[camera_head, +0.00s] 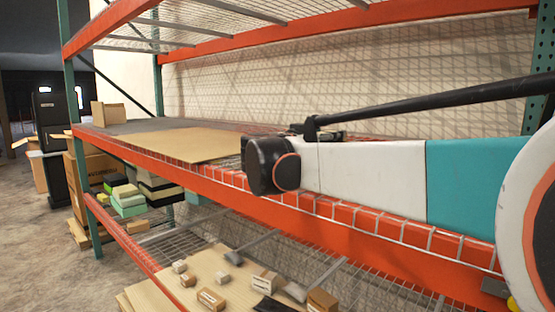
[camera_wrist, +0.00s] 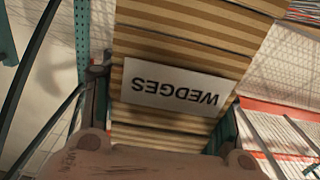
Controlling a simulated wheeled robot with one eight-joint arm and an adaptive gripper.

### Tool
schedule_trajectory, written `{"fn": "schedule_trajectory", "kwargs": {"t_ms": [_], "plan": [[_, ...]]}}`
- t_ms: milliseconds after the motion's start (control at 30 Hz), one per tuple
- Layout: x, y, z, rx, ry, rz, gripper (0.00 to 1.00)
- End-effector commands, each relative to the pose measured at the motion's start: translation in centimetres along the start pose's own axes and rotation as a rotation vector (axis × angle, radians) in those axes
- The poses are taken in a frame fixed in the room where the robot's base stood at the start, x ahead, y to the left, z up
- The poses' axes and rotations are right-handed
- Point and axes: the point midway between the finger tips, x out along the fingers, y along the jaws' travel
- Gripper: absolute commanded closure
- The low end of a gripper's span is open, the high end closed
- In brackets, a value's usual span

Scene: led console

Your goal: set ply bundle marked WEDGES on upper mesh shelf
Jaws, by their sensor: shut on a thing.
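The ply bundle (camera_wrist: 185,48) shows in the wrist view as striped, stacked layers with a white label reading WEDGES (camera_wrist: 172,87), upside down in the picture. My gripper (camera_wrist: 165,115) is shut on it, with a finger at each side. In the head view my arm reaches leftward along the rack's middle level, and I cannot make out the bundle or the fingers there. The orange-beamed rack has a mesh level at the top (camera_head: 225,27), a middle level (camera_head: 330,207) and a lower mesh level (camera_head: 215,237). Whether the bundle touches any shelf cannot be told.
A flat brown board (camera_head: 185,144) lies on the middle level, with a small box (camera_head: 108,115) at its far left end. Several small boxes and blocks sit on a board (camera_head: 205,268) on the lower level. Cartons and coloured stacks (camera_head: 128,200) stand at the left.

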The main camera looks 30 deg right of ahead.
Motion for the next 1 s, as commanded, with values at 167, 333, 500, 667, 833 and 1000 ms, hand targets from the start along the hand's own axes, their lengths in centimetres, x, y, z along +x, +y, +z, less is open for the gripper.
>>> {"fn": "schedule_trajectory", "kwargs": {"t_ms": [167, 333, 500, 667, 833, 1000], "plan": [[-0.1, 0.1, 2.1, 0.0, 0.001, -0.001, 0.89], [-0.1, 0.1, 3.5, -0.001, 0.001, -0.001, 0.89], [-0.1, 0.1, 3.6, -0.001, 0.001, -0.001, 0.89], [-0.1, 0.0, 3.8, 0.0, 0.001, -0.001, 0.89], [0.0, 0.0, 3.9, 0.0, 0.0, -0.001, 0.23], [0.0, 0.0, 3.9, 0.0, 0.0, -0.001, 0.23]]}}
